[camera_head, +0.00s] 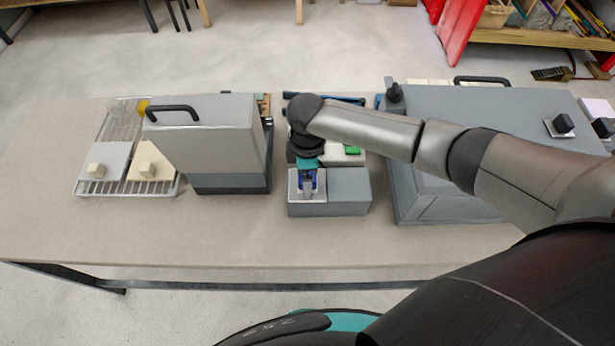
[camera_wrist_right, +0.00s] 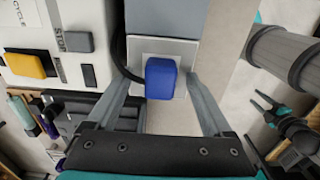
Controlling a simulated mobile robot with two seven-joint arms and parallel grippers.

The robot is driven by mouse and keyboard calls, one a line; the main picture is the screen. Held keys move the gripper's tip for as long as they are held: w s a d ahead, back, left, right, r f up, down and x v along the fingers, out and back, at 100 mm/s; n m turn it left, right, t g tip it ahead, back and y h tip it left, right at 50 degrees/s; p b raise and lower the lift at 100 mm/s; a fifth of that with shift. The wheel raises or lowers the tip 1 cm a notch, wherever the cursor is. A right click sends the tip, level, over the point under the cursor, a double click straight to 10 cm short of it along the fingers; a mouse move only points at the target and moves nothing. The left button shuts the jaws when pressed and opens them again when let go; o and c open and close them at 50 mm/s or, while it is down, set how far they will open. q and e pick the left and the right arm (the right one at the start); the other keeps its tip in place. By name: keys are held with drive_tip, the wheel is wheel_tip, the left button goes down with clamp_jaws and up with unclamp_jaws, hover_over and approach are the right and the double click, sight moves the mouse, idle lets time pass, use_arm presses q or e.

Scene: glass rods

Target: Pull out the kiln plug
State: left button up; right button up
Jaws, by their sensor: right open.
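The kiln plug, a blue block (camera_wrist_right: 160,78), sits in a pale socket plate (camera_wrist_right: 188,52) in the right wrist view. A dark cable curves beside it. In the head view the plug (camera_head: 308,181) is partly hidden under my gripper, at the left end of a low grey box (camera_head: 345,192). My right gripper (camera_wrist_right: 158,84) is open, with one finger on each side of the plug; small gaps show between fingers and plug. The right gripper also shows in the head view (camera_head: 307,175), pointing down over the socket.
A tall grey box with a black handle (camera_head: 210,135) stands to the left, beside a wire rack (camera_head: 160,187). A large grey unit (camera_head: 455,120) stands to the right. A white panel with buttons (camera_wrist_right: 25,20) is close to the socket. The table's front strip (camera_head: 190,230) is clear.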

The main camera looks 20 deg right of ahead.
drive_tip(key=shift+p, duration=0.3)
idle(0.4)
clamp_jaws()
idle(0.5)
drive_tip(key=shift+r, duration=0.1)
drive_tip(key=shift+r+p, duration=2)
drive_tip(key=shift+p, duration=0.2)
drive_tip(key=shift+r, duration=0.95)
